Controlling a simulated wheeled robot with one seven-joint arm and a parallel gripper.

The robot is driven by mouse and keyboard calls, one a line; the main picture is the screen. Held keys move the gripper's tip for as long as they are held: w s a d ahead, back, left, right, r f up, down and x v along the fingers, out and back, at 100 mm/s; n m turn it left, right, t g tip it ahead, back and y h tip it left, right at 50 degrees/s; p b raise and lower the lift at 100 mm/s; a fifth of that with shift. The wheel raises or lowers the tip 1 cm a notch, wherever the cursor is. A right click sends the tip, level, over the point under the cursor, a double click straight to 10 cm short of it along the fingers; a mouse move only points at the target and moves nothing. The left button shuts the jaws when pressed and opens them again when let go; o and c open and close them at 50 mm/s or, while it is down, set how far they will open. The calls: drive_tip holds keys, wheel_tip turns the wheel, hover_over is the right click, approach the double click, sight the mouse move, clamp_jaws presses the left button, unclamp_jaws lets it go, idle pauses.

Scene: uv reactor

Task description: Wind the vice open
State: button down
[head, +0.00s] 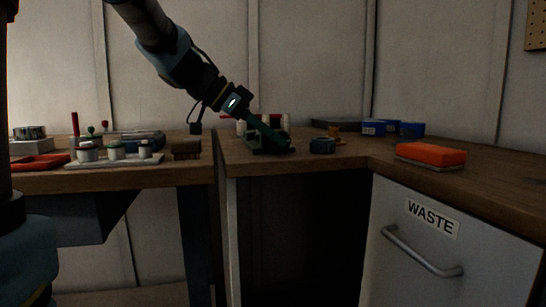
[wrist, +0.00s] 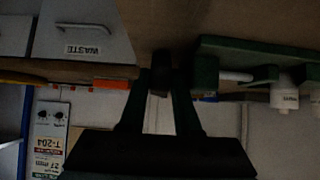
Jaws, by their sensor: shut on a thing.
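The vice (head: 258,150) is a dark green tool low on the right-hand wooden bench in the head view, partly hidden by my gripper (head: 284,143). In the wrist view, which hangs upside down, its green body (wrist: 250,52) reaches in from the right with a pale rod beside it. My gripper (wrist: 164,78) has its two fingers on either side of a small dark piece at the vice's end, which looks like its handle (wrist: 159,62). The fingers are shut on it. The picture is dark, so the jaw gap and the handle's angle cannot be told.
A blue round item (head: 322,146) stands just right of the vice. An orange block (head: 430,154) and blue bins (head: 411,130) are farther right. A dark brown block (head: 186,149) and a white tray of pots (head: 128,160) are on the left bench.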

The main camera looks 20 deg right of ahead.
drive_tip(key=shift+h+b, duration=0.4)
drive_tip(key=shift+b, duration=0.3)
drive_tip(key=c, duration=0.9)
unclamp_jaws()
drive_tip(key=shift+r+p, duration=0.15)
drive_tip(key=shift+p, duration=0.35)
drive_tip(key=shift+r+y+p, duration=0.2)
drive_tip(key=shift+y+p, duration=0.2)
drive_tip(key=shift+p, duration=0.75)
drive_tip(key=p, duration=0.2)
drive_tip(key=shift+d+r+y+p, duration=0.1)
drive_tip(key=shift+y+p, duration=0.2)
drive_tip(key=shift+y, duration=0.1)
drive_tip(key=y+p, duration=0.1)
drive_tip(key=p, duration=0.4)
drive_tip(key=y+p, duration=0.2)
drive_tip(key=p, duration=0.4)
drive_tip(key=y+p, duration=0.1)
drive_tip(key=p, duration=0.4)
drive_tip(key=shift+d+r+t+y+p, duration=0.15)
drive_tip(key=shift+d+t+y+p, duration=0.15)
drive_tip(key=shift+d+p, duration=0.05)
drive_tip(key=y+p, duration=0.1)
drive_tip(key=p, duration=0.5)
drive_tip(key=y+p, duration=0.2)
drive_tip(key=p, duration=0.4)
drive_tip(key=shift+s+d, duration=0.1)
drive_tip(key=shift+d, duration=0.15)
